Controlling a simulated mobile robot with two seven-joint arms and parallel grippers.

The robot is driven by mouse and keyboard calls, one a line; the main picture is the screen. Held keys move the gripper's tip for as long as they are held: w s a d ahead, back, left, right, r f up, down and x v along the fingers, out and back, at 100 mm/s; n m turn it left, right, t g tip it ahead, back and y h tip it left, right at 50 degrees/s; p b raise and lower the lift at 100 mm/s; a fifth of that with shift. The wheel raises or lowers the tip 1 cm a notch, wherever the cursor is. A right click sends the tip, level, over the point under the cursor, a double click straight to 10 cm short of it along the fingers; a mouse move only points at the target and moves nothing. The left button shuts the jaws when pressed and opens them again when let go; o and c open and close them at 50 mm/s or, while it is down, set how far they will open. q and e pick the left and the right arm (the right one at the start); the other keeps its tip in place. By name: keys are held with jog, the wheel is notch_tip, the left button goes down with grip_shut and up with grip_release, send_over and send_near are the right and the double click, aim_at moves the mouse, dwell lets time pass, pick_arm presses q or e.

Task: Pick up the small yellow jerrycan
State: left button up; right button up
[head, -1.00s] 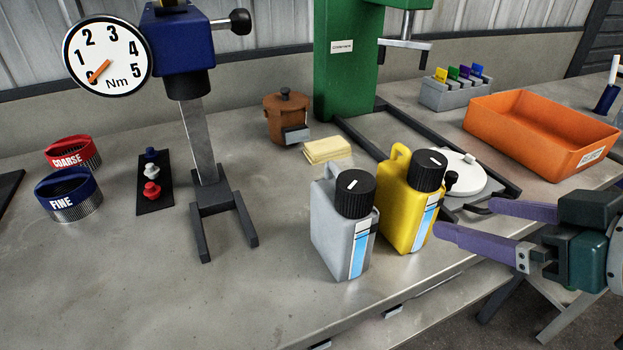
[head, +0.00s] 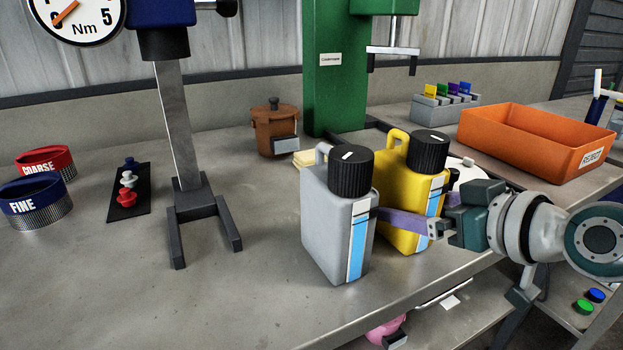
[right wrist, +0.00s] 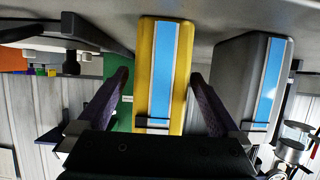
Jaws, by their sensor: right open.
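The small yellow jerrycan (head: 392,182), with a black cap and a blue-and-white label, stands upright on the bench right of and slightly behind the grey jerrycan (head: 325,215). My right gripper (head: 418,208) is open at its right side. One purple finger reaches across the front of the yellow can, beside the grey one; the other is largely hidden. In the right wrist view, which is upside down, the yellow jerrycan (right wrist: 157,95) stands between the two spread fingers of the gripper (right wrist: 160,76), with visible gaps on both sides. My left gripper is not in view.
The grey jerrycan, also in the right wrist view (right wrist: 240,75), stands close beside one finger. The green column (head: 335,90) and an orange bin (head: 520,155) are behind. A dark stand (head: 190,205) is at left. The bench's front edge runs below the cans.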

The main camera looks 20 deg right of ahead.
jog(key=x, duration=0.2)
jog(key=shift+w+f+b, duration=0.15)
jog(key=shift+w+b, duration=0.15)
jog(key=shift+w, duration=0.05)
grip_shut()
dwell(0.5)
